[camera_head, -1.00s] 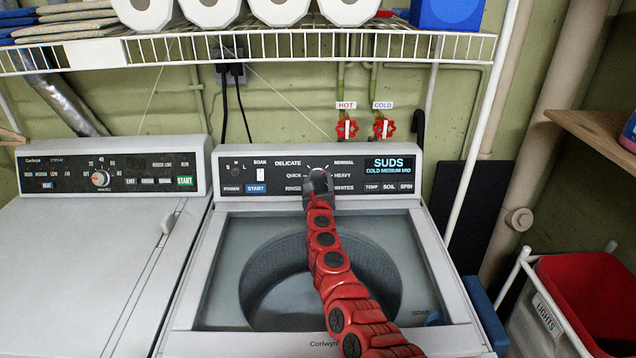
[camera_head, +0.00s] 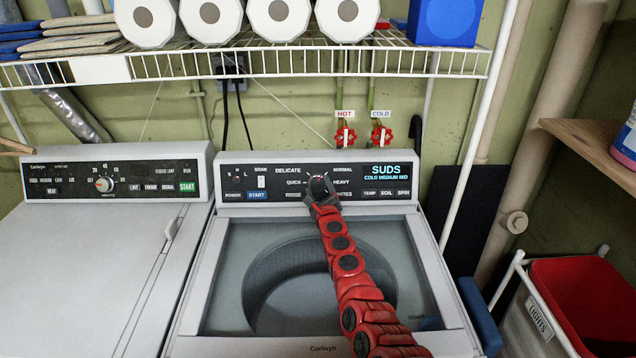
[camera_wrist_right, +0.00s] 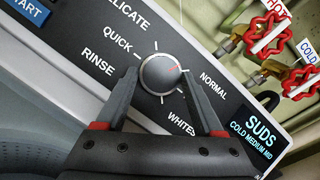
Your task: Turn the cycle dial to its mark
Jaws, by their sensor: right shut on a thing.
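The cycle dial (camera_wrist_right: 160,73) is a round grey knob with a small red mark on the washer's black panel (camera_head: 232,184). In the right wrist view its red mark points right, roughly at the tick by NORMAL. QUICK, RINSE and part of DELICATE read on its left, WHITES below; the HEAVY label is hidden by a finger. My right gripper (camera_head: 319,186) is shut on the dial, one finger on each side. In the head view the gripper covers most of the dial. The display (camera_head: 388,174) reads SUDS, COLD MEDIUM MID. My left gripper is not in view.
A dryer (camera_head: 80,270) stands at left. Red HOT and COLD valves (camera_head: 346,136) are on the wall behind. A wire shelf (camera_head: 300,62) with paper rolls hangs above. A red-lined hamper (camera_head: 580,290) is at right.

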